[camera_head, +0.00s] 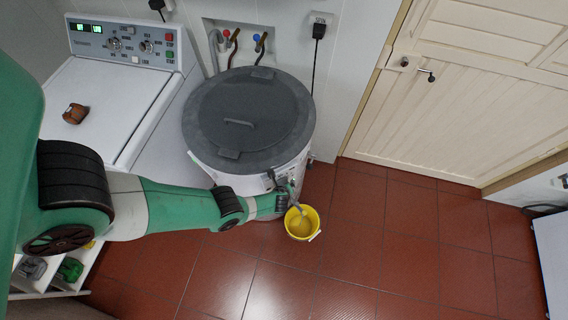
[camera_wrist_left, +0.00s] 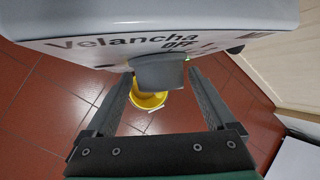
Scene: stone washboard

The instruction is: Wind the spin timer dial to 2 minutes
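The round spin dryer (camera_head: 290,165) has a dark grey lid and a white body. In the left wrist view, its white front (camera_wrist_left: 110,48) carries the words "Velancha" and "OFF". A grey block (camera_wrist_left: 160,72), apparently the timer dial, juts out below "OFF", with a small green light beside it. My left gripper (camera_wrist_left: 160,82) is open, one finger on each side of this block; I cannot tell whether they touch it. In the head view, my left gripper (camera_head: 284,188) is at the dryer's front right side. The dial's pointer and scale cannot be read. My right gripper is not in view.
A yellow bucket (camera_head: 302,236) stands on the red tile floor (camera_head: 395,240) below the gripper. A white washing machine (camera_head: 105,105) with a brown object (camera_head: 74,114) on top is at left. Taps and hoses are on the wall.

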